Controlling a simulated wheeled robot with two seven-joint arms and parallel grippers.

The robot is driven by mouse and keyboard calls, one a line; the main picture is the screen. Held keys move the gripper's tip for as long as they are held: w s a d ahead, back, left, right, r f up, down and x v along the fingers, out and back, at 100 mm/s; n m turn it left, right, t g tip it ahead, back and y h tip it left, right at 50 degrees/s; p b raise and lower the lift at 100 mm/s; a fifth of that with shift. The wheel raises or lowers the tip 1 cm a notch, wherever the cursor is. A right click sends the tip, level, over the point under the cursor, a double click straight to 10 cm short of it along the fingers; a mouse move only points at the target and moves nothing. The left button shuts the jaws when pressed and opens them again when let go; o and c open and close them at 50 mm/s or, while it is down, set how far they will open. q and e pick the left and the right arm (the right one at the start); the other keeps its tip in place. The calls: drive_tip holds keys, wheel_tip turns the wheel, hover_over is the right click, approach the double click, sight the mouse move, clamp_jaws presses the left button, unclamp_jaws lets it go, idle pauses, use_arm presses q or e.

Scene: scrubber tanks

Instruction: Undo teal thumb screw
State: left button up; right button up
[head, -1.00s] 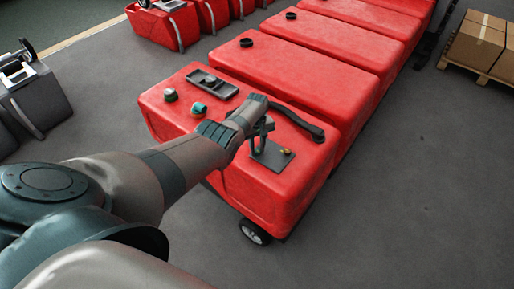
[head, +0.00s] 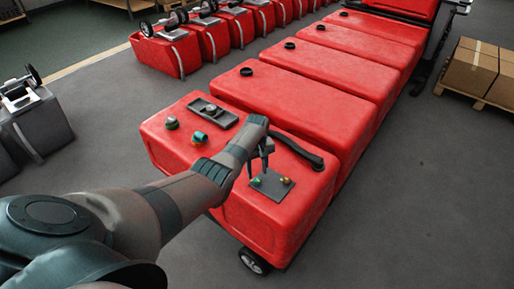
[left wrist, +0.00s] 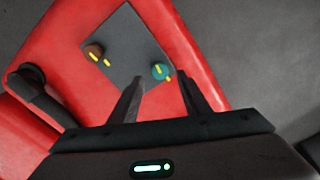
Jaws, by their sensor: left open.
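The teal thumb screw (head: 256,182) sits at the left end of a dark grey plate (head: 272,186) on top of the nearest red tank (head: 240,215). In the left wrist view the teal thumb screw (left wrist: 160,71) has a yellow line on it, with a yellow mark on the plate beside it. A brown-orange screw (head: 287,181) sits at the plate's other end, also with yellow marks in the left wrist view (left wrist: 94,52). My left gripper (head: 260,170) points down over the plate, open and empty. Its fingertips (left wrist: 162,82) lie to either side of the teal screw, apparently short of it.
A black curved handle (head: 298,150) lies behind the plate. A teal-and-orange fitting (head: 199,138), a dark cap (head: 172,123) and a grey recessed panel (head: 213,113) are also on the tank. More red tanks (head: 295,100) stand behind. Floor at right is clear up to boxes (head: 480,72).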

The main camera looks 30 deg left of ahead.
sight(257, 179)
use_arm(q)
wheel_tip(257, 179, up, 13)
drive_tip(key=b, duration=0.2)
idle(0.4)
drive_tip(key=shift+f, duration=0.15)
